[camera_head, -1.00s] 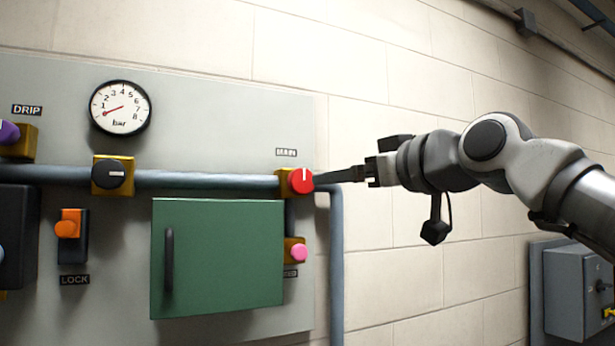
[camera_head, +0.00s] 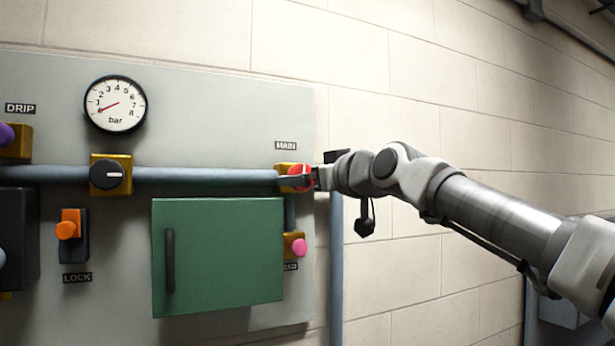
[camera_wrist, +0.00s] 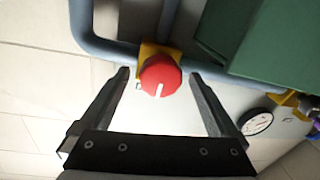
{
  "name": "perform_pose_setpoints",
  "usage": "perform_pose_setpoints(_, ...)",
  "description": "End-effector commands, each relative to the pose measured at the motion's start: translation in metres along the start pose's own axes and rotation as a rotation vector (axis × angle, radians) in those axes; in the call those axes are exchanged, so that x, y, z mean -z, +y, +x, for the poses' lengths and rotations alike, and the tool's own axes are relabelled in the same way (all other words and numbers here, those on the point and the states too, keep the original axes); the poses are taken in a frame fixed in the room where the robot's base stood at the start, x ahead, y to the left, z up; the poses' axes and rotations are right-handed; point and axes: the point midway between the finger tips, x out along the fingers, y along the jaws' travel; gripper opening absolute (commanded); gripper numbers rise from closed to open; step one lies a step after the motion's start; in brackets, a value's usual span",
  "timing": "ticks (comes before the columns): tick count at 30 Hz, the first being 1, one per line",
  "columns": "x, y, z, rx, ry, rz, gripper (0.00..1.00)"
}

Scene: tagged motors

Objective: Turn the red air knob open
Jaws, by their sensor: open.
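The red air knob (camera_head: 299,174) sits on a yellow valve block on the pipe, under the MAIN label; my gripper partly covers it in the head view. In the wrist view the red knob (camera_wrist: 160,76) faces the camera, with its white pointer line toward the bottom of the picture. My gripper (camera_wrist: 160,80) is open, with one finger on each side of the knob and visible gaps between. In the head view my gripper (camera_head: 310,179) is right at the knob. I cannot tell whether a finger touches it.
A green cabinet (camera_head: 218,258) with a dark handle is just below left of the knob. A pink knob (camera_head: 299,248) is beneath the red one. A black knob (camera_head: 107,174) and an orange switch (camera_head: 68,228) are further left. The gauge (camera_head: 115,104) needle points near 1.

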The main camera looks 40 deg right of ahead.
Motion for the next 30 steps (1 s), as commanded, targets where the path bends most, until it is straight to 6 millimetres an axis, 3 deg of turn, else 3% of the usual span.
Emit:
perform_pose_setpoints(2, 0.0, 0.0001, -0.0002, 0.0, 0.0, 0.0, 0.94)
perform_pose_setpoints(16, 0.0, 0.0001, -0.0004, 0.0, 0.0, 0.0, 0.11)
perform_pose_setpoints(30, -0.0027, -0.0003, -0.0005, -0.003, 0.013, 0.124, 0.11)
